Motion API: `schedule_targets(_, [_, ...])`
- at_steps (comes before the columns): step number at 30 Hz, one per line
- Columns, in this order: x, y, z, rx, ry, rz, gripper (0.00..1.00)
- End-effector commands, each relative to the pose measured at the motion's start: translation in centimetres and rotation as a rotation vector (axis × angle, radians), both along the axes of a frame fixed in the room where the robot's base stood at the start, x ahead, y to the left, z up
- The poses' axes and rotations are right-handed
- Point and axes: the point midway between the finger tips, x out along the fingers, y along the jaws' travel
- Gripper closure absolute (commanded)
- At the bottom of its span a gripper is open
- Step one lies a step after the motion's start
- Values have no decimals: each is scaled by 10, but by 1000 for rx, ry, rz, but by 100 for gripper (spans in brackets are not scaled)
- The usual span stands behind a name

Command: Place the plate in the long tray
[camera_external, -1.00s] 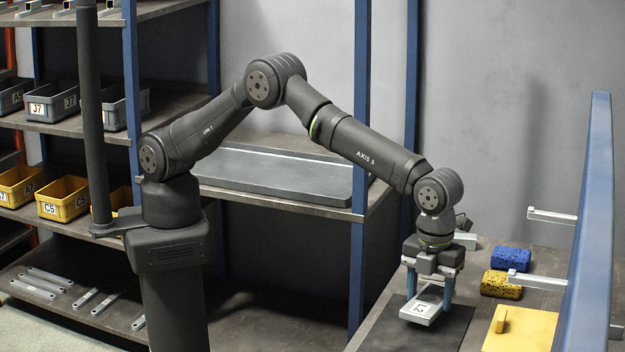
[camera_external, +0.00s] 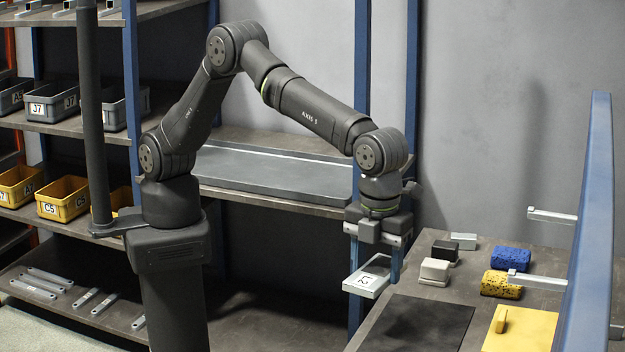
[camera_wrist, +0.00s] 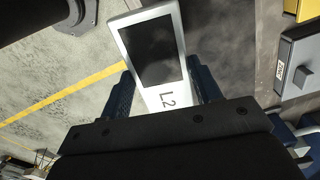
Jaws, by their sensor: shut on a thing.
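The plate (camera_external: 367,278) is a flat pale piece with a dark rectangle and the label L2; it also shows in the wrist view (camera_wrist: 166,98). My gripper (camera_external: 373,258) is shut on the plate, with a blue finger on each side of it in the wrist view (camera_wrist: 162,88). It holds the plate in the air, just left of the work table. A long dark grey tray-like piece (camera_external: 275,175) lies on the middle shelf behind my arm. I cannot see clearly how deep it is.
On the table stand a white block (camera_external: 435,271), a black block (camera_external: 445,250), a blue sponge (camera_external: 510,258) and a yellow sponge (camera_external: 500,284). A dark mat (camera_external: 420,325) lies bare. A blue shelf post (camera_external: 360,120) stands between the table and the long piece.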

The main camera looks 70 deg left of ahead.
Motion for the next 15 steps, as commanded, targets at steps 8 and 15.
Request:
schedule_targets(8, [45,38,26,-5,-2,277,81])
schedule_targets(15, [113,122,63,-5,-2,808,81])
